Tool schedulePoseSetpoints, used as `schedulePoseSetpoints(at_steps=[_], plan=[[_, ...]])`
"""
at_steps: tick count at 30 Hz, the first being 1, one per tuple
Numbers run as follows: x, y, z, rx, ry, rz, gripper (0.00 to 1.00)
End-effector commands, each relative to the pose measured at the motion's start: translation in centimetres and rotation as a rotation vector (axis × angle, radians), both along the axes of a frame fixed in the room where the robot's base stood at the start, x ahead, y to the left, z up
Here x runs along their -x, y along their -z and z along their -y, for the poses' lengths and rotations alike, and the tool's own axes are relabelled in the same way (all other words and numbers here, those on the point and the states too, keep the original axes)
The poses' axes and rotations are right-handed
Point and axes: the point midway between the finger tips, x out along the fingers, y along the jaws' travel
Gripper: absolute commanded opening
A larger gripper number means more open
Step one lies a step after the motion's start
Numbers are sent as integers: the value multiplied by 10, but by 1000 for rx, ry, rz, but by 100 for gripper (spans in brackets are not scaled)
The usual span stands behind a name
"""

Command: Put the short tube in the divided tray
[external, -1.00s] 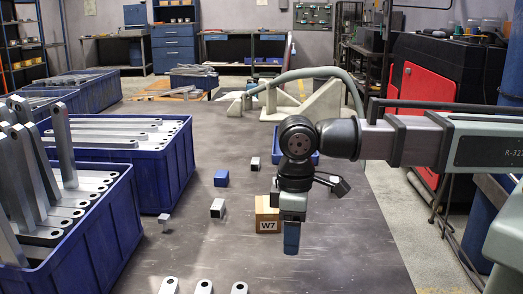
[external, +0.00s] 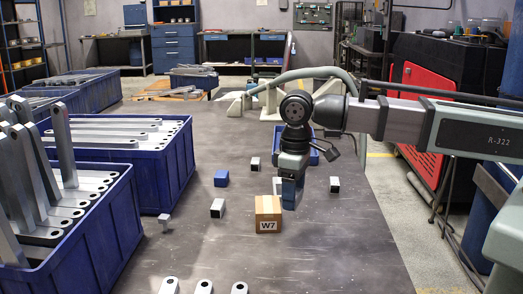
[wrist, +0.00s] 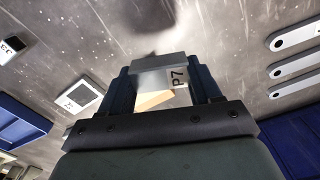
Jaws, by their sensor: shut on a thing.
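My gripper (external: 290,195) is in the air above the dark table, just right of the cardboard box in the external view. In the wrist view its two blue fingers (wrist: 167,92) are shut on a grey metal piece marked P7 (wrist: 152,72), which looks like the short tube. In the external view the fingers hide most of it. A tan patch shows below its grey face; I cannot tell what it belongs to. A blue tray (external: 316,152), probably the divided tray, stands behind my wrist, partly hidden. A blue compartmented edge shows at the left of the wrist view (wrist: 20,122).
A cardboard box marked W7 (external: 268,205) stands close to my gripper. Pale blocks with dark ends (external: 217,208) (external: 335,185) and a blue block (external: 221,178) stand around. Blue crates of brackets (external: 90,235) line the left. Flat brackets (external: 204,287) lie in front.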

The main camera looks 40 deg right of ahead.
Motion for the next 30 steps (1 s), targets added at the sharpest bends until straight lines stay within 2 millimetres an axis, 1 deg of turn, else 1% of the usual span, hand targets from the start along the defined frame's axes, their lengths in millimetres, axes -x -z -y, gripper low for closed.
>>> schedulePoseSetpoints(at_steps=[1,8,20,26,30], plan=[[-12,-1,13,-1,29,1,32],[-57,-2,65,-2,137,3,32],[-140,-7,163,-3,328,6,32],[-182,-11,218,-4,423,8,32],[-212,-13,260,-4,489,10,32]])
